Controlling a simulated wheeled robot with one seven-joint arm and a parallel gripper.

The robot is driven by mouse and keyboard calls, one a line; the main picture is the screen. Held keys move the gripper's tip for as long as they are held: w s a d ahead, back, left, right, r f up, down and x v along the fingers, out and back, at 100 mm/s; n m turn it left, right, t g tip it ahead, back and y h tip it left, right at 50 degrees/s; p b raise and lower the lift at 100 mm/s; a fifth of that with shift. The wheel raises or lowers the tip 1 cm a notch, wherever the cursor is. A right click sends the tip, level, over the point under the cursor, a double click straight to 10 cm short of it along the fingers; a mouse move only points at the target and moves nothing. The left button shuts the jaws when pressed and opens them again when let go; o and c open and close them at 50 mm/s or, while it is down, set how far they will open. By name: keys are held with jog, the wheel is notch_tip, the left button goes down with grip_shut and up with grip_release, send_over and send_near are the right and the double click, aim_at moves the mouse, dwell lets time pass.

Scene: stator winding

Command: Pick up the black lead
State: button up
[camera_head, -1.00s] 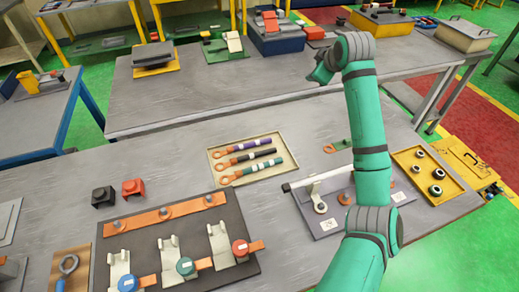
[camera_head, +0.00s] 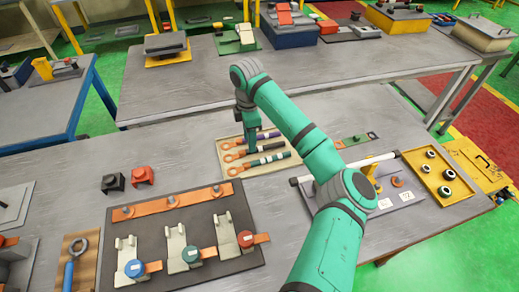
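The black lead (camera_head: 273,150) lies in the middle of a shallow beige tray (camera_head: 222,166), with its copper ring end to the left. A purple lead (camera_head: 270,135) lies above it in the picture and a green lead (camera_head: 270,160) with pale bands lies below it. My gripper (camera_head: 251,150) points down over the tray at the black lead's middle and hides part of it. The fingers are small and dark, so I cannot tell whether they are open, or whether they touch the lead.
A dark board with terminals (camera_head: 140,240) stands front left of the tray. Black (camera_head: 113,183) and red (camera_head: 142,176) blocks sit to its left. A yellow tray of rings (camera_head: 436,186) is at right. Bare grey table (camera_head: 160,155) lies left of the leads.

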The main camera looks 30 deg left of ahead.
jog(key=shift+w+a+f, duration=0.1)
jog(key=shift+a+f, duration=0.05)
jog(key=shift+f, duration=1.2)
jog(key=shift+w+a+f, duration=0.1)
jog(key=shift+f, duration=1.25)
jog(key=shift+c, duration=0.5)
grip_shut()
